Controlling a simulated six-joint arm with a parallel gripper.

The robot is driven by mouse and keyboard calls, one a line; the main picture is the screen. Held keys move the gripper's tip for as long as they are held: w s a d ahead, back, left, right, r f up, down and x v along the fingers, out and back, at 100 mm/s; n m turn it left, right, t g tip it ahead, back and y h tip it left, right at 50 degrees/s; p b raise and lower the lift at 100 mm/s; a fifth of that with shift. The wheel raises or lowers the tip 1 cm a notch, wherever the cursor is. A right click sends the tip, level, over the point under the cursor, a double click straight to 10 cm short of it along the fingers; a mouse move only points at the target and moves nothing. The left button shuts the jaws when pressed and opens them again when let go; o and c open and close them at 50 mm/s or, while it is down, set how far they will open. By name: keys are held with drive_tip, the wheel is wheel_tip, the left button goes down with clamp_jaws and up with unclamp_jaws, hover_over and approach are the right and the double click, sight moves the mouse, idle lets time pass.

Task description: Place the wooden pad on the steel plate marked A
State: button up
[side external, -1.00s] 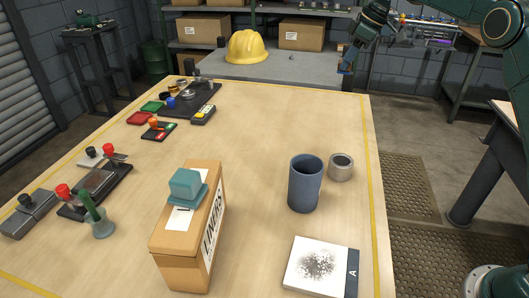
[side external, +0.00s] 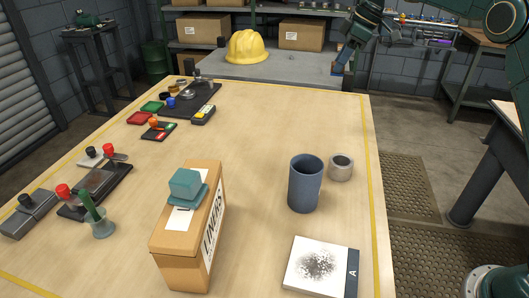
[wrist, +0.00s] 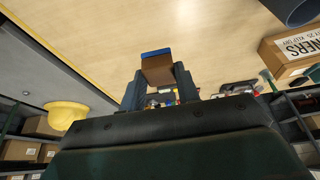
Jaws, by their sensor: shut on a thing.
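The plate marked A (side external: 315,266) lies flat at the near right of the table in the side view. It has a pale face with dark speckles and a dark strip lettered A. My gripper (side external: 341,66) is far from it, raised near the table's far right corner. In the wrist view my gripper (wrist: 158,76) is shut on a small brown block with a blue layer at its end, the wooden pad (wrist: 158,68). The pad is barely discernible in the side view.
A blue cup (side external: 305,184) and a grey ring (side external: 341,167) stand beyond the plate. A LINERS carton (side external: 185,245) with a teal block (side external: 185,185) on top stands left of it. Tools line the left side. The table's far right is clear.

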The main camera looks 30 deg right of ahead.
drive_tip(key=s+a+r+n+g, duration=0.1)
drive_tip(key=s+a+n, duration=0.35)
drive_tip(key=a, duration=0.65)
drive_tip(key=n+g, duration=0.5)
drive_tip(key=n, duration=0.8)
hover_over(323, 271)
drive_tip(key=w+d, duration=0.1)
wheel_tip(323, 271, down, 15)
drive_tip(key=shift+w+f, duration=0.1)
drive_tip(key=shift+f, duration=0.05)
drive_tip(key=shift+d+f, duration=0.1)
drive_tip(key=shift+f, duration=2)
drive_tip(key=shift+f, duration=0.15)
drive_tip(key=o, duration=1)
drive_tip(key=shift+c, duration=0.2)
